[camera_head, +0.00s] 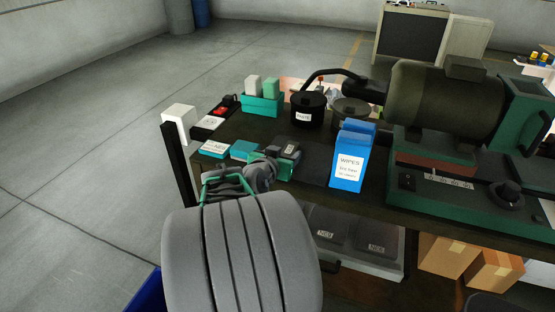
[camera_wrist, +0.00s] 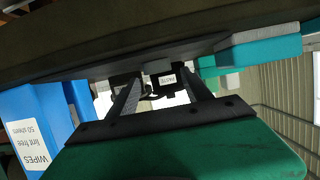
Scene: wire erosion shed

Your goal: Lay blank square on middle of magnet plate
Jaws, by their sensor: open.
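My gripper (camera_head: 276,162) is low over the near edge of the bench, partly hidden by my arm in the head view. In the wrist view my gripper (camera_wrist: 160,84) has its two fingers apart, with nothing clearly held between them. A small dark block with a grey top (camera_head: 290,147), which may be the blank, is just beyond the fingers. A flat dark square (camera_head: 314,160), probably the magnet plate, lies to its right, beside the wipes box. I cannot tell whether the block touches the plate.
A blue wipes box (camera_head: 347,165) stands close on the right; it also shows in the wrist view (camera_wrist: 35,125). Teal boxes (camera_head: 214,149) lie to the left. A black pot (camera_head: 307,112) and a teal holder (camera_head: 262,104) stand behind. A large green machine (camera_head: 450,105) fills the right.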

